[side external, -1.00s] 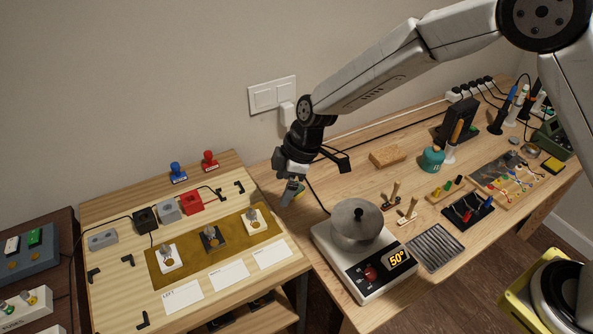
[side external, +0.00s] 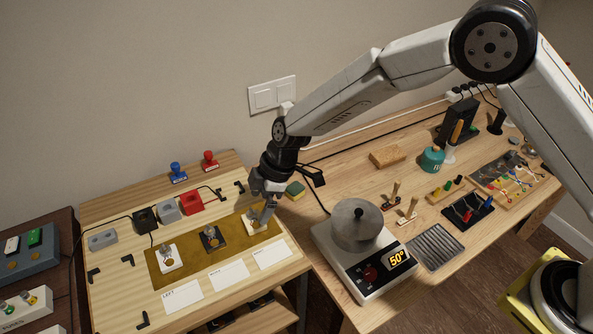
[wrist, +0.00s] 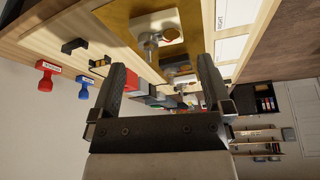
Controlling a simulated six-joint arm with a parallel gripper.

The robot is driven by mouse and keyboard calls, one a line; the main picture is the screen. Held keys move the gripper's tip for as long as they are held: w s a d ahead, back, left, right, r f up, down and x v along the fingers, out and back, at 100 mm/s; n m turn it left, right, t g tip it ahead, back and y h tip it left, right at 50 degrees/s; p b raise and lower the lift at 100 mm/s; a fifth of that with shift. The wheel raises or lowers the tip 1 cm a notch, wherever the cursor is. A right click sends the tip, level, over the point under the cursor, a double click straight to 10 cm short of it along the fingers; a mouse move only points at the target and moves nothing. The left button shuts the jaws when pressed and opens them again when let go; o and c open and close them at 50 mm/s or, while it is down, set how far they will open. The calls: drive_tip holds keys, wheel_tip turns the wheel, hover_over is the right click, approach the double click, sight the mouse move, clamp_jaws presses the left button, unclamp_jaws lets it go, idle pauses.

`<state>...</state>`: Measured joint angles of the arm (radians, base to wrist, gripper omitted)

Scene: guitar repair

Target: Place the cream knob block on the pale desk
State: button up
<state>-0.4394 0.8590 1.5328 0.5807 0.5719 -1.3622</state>
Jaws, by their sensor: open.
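On the brown mat (side external: 193,266) lie two pale blocks with metal knobs, a left one (side external: 170,259) and a right one (side external: 252,225), with a dark knob block (side external: 212,239) between them. I cannot tell which pale one is the cream block. My gripper (side external: 264,220) is open and low at the right block, partly hiding it in the side view. In the wrist view the right block (wrist: 143,22) with its silver knob lies ahead of my open jaws (wrist: 166,78), nothing between them. The mat is on the pale wooden desk (side external: 105,290).
Red (side external: 209,161) and blue (side external: 177,172) stamps stand at the desk's back. Grey, black and red boxes and black corner brackets lie behind the mat, white labels (side external: 228,275) in front.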

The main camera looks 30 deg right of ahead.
sight(252, 220)
drive_tip(key=shift+f, duration=0.15)
drive_tip(key=shift+x, duration=2.45)
drive_tip(key=c, duration=1.2)
